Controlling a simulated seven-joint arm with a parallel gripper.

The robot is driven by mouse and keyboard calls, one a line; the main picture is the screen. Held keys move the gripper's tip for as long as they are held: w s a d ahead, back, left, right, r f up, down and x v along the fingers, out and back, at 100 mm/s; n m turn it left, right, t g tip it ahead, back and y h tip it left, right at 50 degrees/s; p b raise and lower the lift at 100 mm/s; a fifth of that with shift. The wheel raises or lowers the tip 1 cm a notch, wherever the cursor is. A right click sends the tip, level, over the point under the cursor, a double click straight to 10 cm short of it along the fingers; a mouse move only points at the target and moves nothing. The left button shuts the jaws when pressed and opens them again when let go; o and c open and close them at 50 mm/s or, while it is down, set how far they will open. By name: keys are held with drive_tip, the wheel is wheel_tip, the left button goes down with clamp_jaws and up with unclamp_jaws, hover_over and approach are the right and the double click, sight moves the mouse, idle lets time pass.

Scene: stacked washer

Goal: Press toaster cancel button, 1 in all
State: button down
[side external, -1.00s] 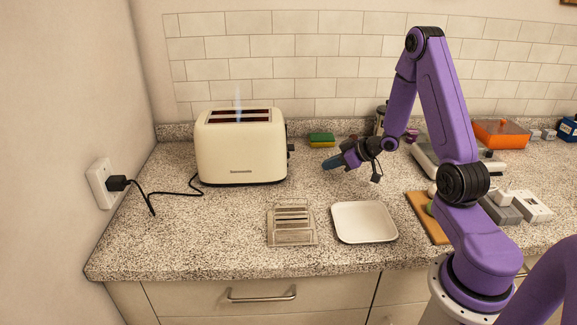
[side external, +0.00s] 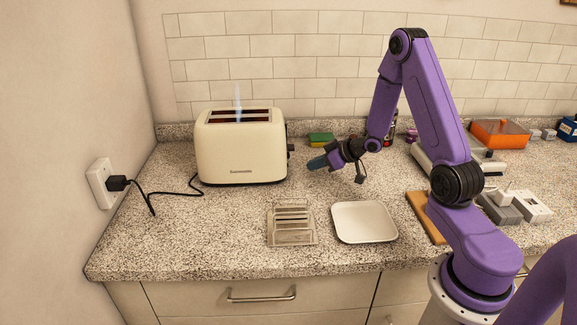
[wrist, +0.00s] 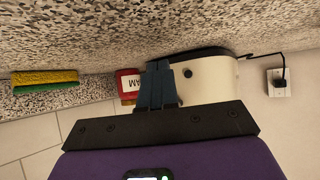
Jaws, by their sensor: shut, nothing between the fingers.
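The cream toaster (side external: 240,150) stands on the counter at the left in the side view. A dark control (side external: 291,148) sticks out from its right side. I cannot tell which control is the cancel button. My gripper (side external: 314,164) is shut and empty, to the right of the toaster with a small gap, and points left at it. In the wrist view, which looks upside down, the shut fingers (wrist: 158,66) cover part of the toaster (wrist: 214,82). A round dark knob or button (wrist: 187,73) shows on the toaster beside the fingers.
A pale bluish streak (side external: 238,97) rises from the toaster slots. A metal rack (side external: 291,223) and a white plate (side external: 364,222) lie in front. A yellow-green sponge (side external: 321,139) lies behind. A red-labelled jam jar (wrist: 128,83) shows in the wrist view. A black cord runs to the wall outlet (side external: 101,185).

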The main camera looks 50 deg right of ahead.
drive_tip(key=shift+w+a, duration=1.35)
drive_tip(key=shift+w, duration=0.05)
drive_tip(key=shift+a, duration=0.1)
idle(1.1)
drive_tip(key=shift+w+a, duration=0.2)
drive_tip(key=shift+w, duration=0.1)
drive_tip(key=shift+w+a, duration=0.2)
drive_tip(key=shift+a, duration=0.05)
idle(0.7)
drive_tip(key=shift+s+d, duration=0.1)
drive_tip(key=shift+d, duration=0.05)
drive_tip(key=shift+s+d, duration=0.4)
drive_tip(key=shift+s, duration=0.05)
idle(0.4)
drive_tip(key=shift+s+d, duration=1.75)
drive_tip(key=shift+d, duration=0.05)
